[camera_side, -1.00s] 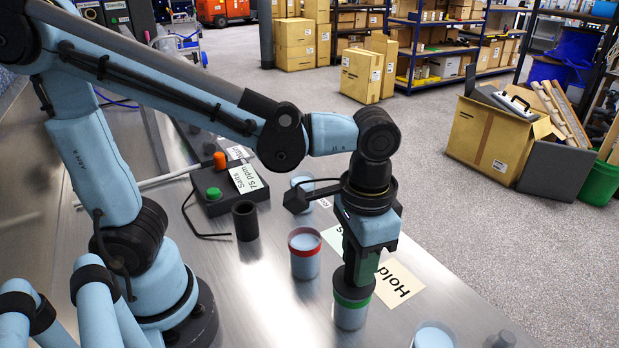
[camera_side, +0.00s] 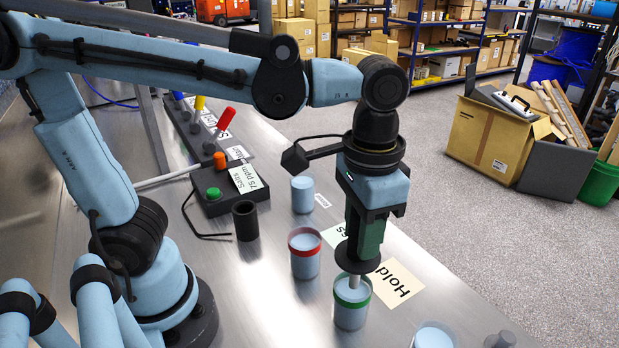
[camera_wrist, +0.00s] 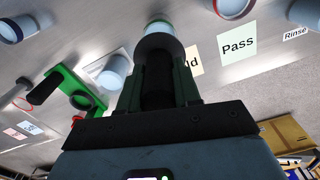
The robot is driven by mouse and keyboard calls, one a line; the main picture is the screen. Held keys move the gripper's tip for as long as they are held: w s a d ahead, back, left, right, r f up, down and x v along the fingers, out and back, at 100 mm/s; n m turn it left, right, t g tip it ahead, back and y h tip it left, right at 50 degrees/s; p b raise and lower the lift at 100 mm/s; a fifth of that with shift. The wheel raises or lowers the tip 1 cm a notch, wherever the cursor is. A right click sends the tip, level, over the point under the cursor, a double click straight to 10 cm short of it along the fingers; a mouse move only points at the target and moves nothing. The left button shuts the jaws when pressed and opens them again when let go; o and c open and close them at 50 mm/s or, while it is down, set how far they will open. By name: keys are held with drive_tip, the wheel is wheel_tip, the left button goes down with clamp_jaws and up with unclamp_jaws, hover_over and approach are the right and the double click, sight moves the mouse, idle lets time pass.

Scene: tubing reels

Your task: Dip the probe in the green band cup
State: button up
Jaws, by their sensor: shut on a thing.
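The green band cup (camera_side: 351,313) stands on the bench at the lower middle of the side view, holding pale blue liquid. My gripper (camera_side: 368,240) is above it, shut on the probe's dark upper part. The probe (camera_side: 355,281) has a black disc below the jaws and a thin grey shaft pointing down into the cup's mouth. I cannot tell whether its tip touches the liquid. In the wrist view the green band cup (camera_wrist: 160,24) shows just beyond the probe, and my gripper (camera_wrist: 158,88) covers much of the middle.
A red band cup (camera_side: 304,258) stands left of the green one. Another cup (camera_side: 302,196) is behind, one (camera_side: 433,336) at front right. A black tube (camera_side: 245,221) and a button box (camera_side: 225,194) are left. A Hold card (camera_side: 402,286) lies right.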

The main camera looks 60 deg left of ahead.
drive_tip(key=shift+r, duration=2.3)
